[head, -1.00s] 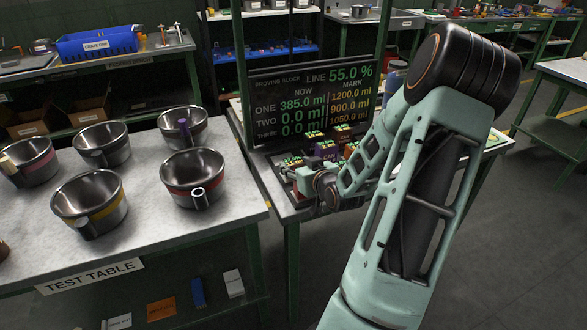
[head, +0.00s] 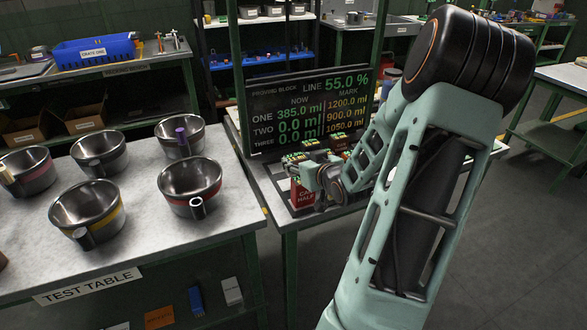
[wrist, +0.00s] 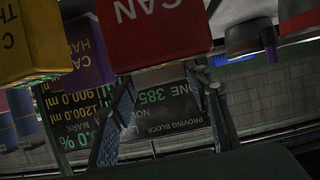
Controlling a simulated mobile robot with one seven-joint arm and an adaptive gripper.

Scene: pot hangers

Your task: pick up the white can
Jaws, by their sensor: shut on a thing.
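The wrist picture is upside down. In the head view my gripper (head: 328,180) is over the group of cans, and its fingertips are hard to make out. The red can (head: 303,193), lettered CAN HALF, shows just below and left of it. The white can cannot be made out in the head view.
A yellow can (wrist: 35,40) and a purple can (wrist: 88,45) stand beside the red one. The proving block's screen (head: 308,108) is close behind. Several metal pots with coloured bands stand on the test table (head: 150,245) at left.

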